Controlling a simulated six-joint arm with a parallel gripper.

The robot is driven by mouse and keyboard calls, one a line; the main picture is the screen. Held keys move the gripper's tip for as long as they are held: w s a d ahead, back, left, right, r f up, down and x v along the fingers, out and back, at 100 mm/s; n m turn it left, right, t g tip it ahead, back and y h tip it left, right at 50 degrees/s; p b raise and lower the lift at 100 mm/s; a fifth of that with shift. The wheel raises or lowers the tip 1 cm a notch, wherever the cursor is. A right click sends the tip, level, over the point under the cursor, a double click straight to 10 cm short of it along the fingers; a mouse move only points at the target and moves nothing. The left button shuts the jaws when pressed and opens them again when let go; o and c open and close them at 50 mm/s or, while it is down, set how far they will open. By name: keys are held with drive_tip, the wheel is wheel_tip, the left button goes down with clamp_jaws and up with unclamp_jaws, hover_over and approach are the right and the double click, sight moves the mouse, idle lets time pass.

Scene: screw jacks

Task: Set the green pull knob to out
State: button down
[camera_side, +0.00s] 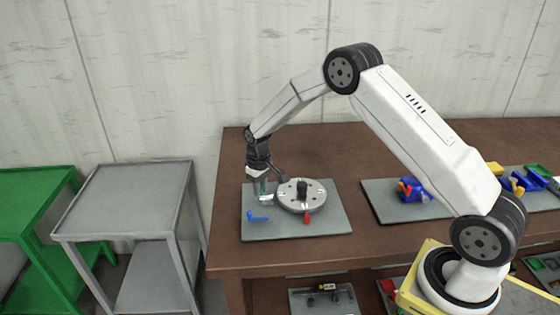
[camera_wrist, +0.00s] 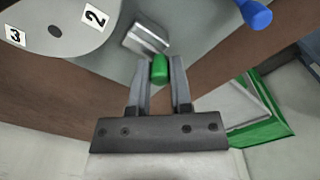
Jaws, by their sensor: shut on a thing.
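The green pull knob (camera_wrist: 159,69) sits between my gripper's fingertips in the wrist view, in front of a small grey metal block (camera_wrist: 147,40). My gripper (camera_wrist: 160,75) is shut on the knob. In the side view my gripper (camera_side: 262,190) is at the left edge of the grey board (camera_side: 300,228), beside the round grey dial plate (camera_side: 302,194). The knob is small and mostly hidden by the fingers there. How far the knob stands out from its block I cannot tell.
A blue handle (camera_side: 258,216) is close to the gripper on the board's front left; it also shows in the wrist view (camera_wrist: 256,14). A red handle (camera_side: 307,218) is at the dial's front. A second board (camera_side: 385,210) with coloured parts lies to the right.

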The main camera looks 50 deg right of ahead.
drive_tip(key=shift+w+a+r, duration=0.1)
drive_tip(key=shift+w+a, duration=0.3)
drive_tip(key=c, duration=0.5)
unclamp_jaws()
drive_tip(key=shift+c, duration=0.2)
wheel_tip(320, 180, up, 8)
drive_tip(key=shift+s, duration=0.1)
